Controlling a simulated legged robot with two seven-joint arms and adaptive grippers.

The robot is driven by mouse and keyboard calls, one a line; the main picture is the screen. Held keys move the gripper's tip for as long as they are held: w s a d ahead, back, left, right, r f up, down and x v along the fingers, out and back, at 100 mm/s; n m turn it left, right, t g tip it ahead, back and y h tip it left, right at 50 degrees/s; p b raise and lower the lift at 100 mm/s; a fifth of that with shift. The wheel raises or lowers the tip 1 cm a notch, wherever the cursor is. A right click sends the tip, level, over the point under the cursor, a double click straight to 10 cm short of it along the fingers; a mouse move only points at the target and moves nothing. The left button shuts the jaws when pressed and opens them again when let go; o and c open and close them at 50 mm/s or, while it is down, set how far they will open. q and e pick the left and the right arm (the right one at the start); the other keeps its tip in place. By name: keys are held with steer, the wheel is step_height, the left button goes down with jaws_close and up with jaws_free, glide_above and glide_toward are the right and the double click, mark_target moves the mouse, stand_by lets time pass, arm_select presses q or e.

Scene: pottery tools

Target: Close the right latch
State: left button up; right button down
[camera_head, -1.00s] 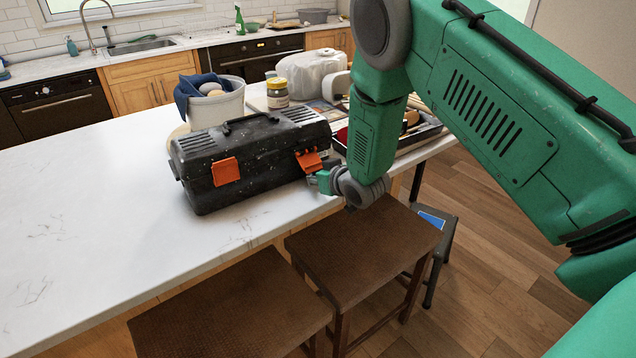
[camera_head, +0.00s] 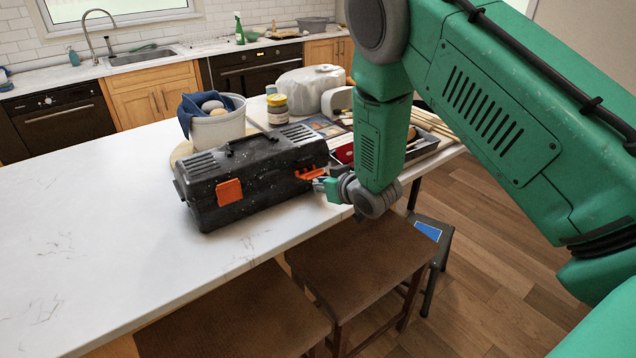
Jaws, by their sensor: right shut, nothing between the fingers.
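The black toolbox (camera_head: 265,190) stands on the white counter, its lid down and its handle folded on top. Its left orange latch (camera_head: 229,192) lies flat against the front. Its right orange latch (camera_head: 311,173) shows as a thin strip standing out from the front near the right end. My right gripper (camera_head: 322,185) is at the front right corner of the toolbox, just below and beside the right latch. Its fingers are shut and empty; whether they touch the latch cannot be told. My left gripper is not in view.
A tool tray (camera_head: 422,150) lies to the right, partly behind my arm. Stools (camera_head: 365,255) stand below the counter edge. The counter's left side is clear.

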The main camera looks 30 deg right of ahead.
mark_target(306, 161)
steer(key=shift+w+r+p, duration=0.15)
steer(key=shift+r+p, duration=0.65)
steer(key=shift+r, duration=0.6)
steer(key=shift+w+r, duration=0.3)
steer(key=shift+w, duration=0.2)
steer(key=shift+w+r, duration=0.3)
steer(key=shift+w, duration=0.35)
steer(key=shift+w, duration=0.85)
